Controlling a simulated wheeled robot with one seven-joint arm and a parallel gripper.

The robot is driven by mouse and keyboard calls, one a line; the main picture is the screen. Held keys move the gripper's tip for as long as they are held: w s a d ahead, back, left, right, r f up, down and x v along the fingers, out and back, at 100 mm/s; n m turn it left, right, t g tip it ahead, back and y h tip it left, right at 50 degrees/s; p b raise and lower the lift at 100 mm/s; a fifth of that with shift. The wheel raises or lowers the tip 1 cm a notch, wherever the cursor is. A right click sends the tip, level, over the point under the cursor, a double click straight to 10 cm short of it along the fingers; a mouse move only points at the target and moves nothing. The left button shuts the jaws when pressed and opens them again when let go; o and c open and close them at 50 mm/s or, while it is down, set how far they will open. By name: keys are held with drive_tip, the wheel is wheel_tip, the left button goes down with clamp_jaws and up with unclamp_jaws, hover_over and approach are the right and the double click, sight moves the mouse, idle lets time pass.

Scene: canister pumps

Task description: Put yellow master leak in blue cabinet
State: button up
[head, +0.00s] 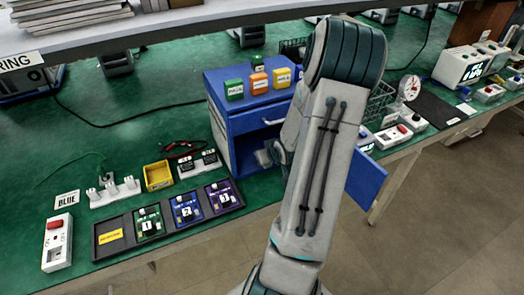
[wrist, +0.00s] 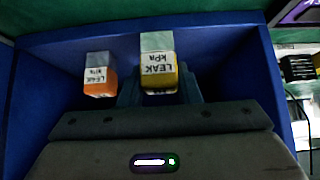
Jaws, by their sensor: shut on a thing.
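The blue cabinet (head: 222,128) stands on the green bench, its lower compartment open and its blue door (head: 366,182) swung out to the right. In the wrist view, blue cabinet walls (wrist: 40,85) surround my gripper (wrist: 160,92). My gripper is shut on the yellow master leak (wrist: 158,84), a small block with a grey end and a white label reading LEAK kPa. An orange leak block (wrist: 100,86) sits beside it inside the cabinet, apart from it. In the head view my arm hides much of the cabinet's opening and the held block.
Bare bench (head: 130,140) lies further left.

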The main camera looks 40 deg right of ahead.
drive_tip(key=w, duration=0.2)
drive_tip(key=w+d, duration=0.1)
drive_tip(key=w, duration=0.1)
drive_tip(key=shift+b, duration=0.3)
drive_tip(key=shift+s+f+b, duration=0.15)
drive_tip(key=shift+f+b, duration=0.15)
drive_tip(key=shift+f, duration=0.2)
drive_tip(key=o, duration=1.1)
drive_tip(key=shift+r, duration=0.1)
